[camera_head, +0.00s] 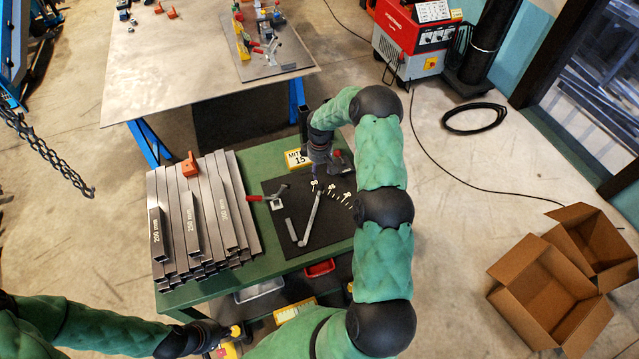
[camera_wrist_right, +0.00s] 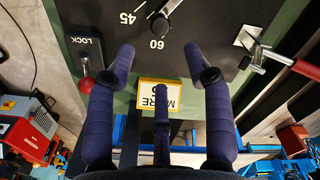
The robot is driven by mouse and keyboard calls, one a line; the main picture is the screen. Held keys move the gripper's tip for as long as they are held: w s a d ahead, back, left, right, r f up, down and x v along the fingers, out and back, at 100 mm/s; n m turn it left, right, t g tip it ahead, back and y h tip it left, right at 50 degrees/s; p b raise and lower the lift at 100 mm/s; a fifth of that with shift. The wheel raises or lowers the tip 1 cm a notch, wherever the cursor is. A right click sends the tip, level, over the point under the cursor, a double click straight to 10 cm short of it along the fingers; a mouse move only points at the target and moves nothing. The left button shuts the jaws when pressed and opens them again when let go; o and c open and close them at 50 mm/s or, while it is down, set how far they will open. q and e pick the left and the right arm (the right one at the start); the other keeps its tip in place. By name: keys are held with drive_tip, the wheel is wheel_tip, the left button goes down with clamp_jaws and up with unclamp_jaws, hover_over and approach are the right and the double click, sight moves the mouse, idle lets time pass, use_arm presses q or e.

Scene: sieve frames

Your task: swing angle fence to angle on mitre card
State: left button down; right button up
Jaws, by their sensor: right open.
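The angle fence (camera_head: 311,218) is a grey bar lying on a dark plate (camera_head: 272,186) with a white angle scale. In the right wrist view the fence's far end (camera_wrist_right: 172,5) shows at the top, with a dark round knob near the 60 mark. The yellow mitre card (camera_head: 297,158) reads 15 at the plate's far edge; it appears upside down in the wrist view (camera_wrist_right: 146,93), partly covered by a finger. My right gripper (camera_wrist_right: 160,60) is open and empty above the plate's far edge. My left gripper (camera_head: 222,339) is at the lower left, its fingers unclear.
A red LOCK lever (camera_wrist_right: 86,85) stands at one side of the plate, a red-handled clamp (camera_head: 268,198) at the other. Steel tubes (camera_head: 217,205) fill the green table's left side, with an orange block (camera_head: 190,164) on top. A large metal table (camera_head: 190,60) stands behind.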

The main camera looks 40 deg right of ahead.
sight(319, 186)
wheel_tip(319, 186, down, 10)
drive_tip(key=shift+f+p, duration=0.1)
drive_tip(key=shift+p, duration=0.3)
drive_tip(key=shift+a, duration=0.1)
drive_tip(key=shift+c, duration=0.3)
clamp_jaws()
